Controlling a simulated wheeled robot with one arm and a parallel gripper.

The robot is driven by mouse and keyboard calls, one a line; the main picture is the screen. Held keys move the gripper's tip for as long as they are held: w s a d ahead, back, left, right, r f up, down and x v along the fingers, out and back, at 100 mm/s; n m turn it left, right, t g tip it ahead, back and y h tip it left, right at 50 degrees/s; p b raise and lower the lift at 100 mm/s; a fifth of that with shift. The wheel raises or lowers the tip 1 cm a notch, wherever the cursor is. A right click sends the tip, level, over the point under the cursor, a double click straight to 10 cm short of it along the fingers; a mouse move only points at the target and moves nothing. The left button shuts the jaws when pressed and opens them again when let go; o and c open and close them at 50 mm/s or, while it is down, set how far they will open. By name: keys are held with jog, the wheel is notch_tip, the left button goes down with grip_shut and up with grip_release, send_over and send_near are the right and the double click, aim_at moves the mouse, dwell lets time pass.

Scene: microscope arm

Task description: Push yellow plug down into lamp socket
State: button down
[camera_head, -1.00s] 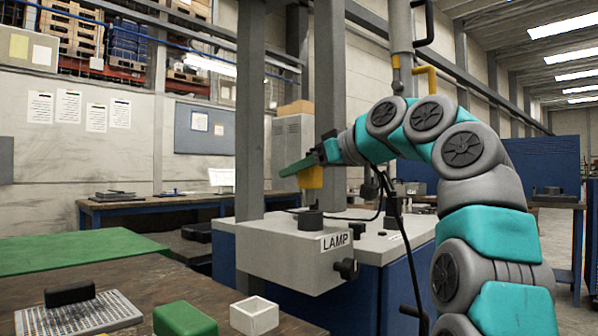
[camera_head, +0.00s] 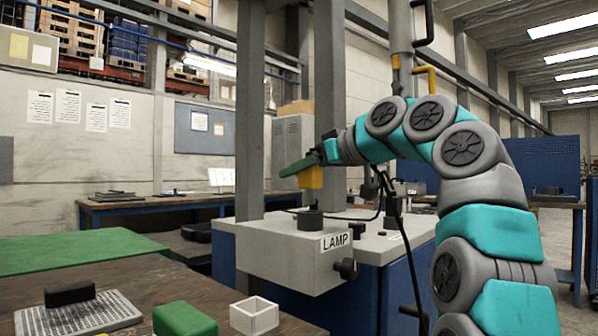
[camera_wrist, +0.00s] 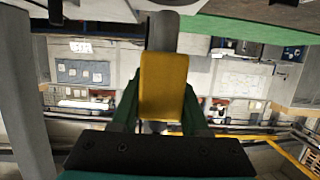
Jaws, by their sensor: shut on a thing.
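The yellow plug (camera_head: 311,177) is held by my gripper (camera_head: 303,166), whose green fingers are shut on it. In the wrist view the yellow plug (camera_wrist: 163,86) sits between the two green fingers of my gripper (camera_wrist: 162,100). The dark round lamp socket (camera_head: 310,220) stands on top of the grey box labelled LAMP (camera_head: 292,257). The plug is directly above the socket, with a gap between them in the head view. The plug's underside is hard to make out.
A grey post (camera_head: 250,120) rises left of the socket, and another post (camera_head: 330,110) stands behind it. A black cable (camera_head: 372,200) hangs at right. A green block (camera_head: 184,319) and a white open box (camera_head: 254,315) sit on the front table.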

aim_at(318, 185)
jog(key=shift+f+b, duration=2)
jog(key=shift+f, duration=0.05)
jog(key=shift+c, duration=1.6)
grip_release()
jog(key=v, duration=0.7)
jog(key=shift+s+d+r, duration=0.15)
jog(key=shift+s+d, duration=0.1)
jog(key=shift+d, duration=0.05)
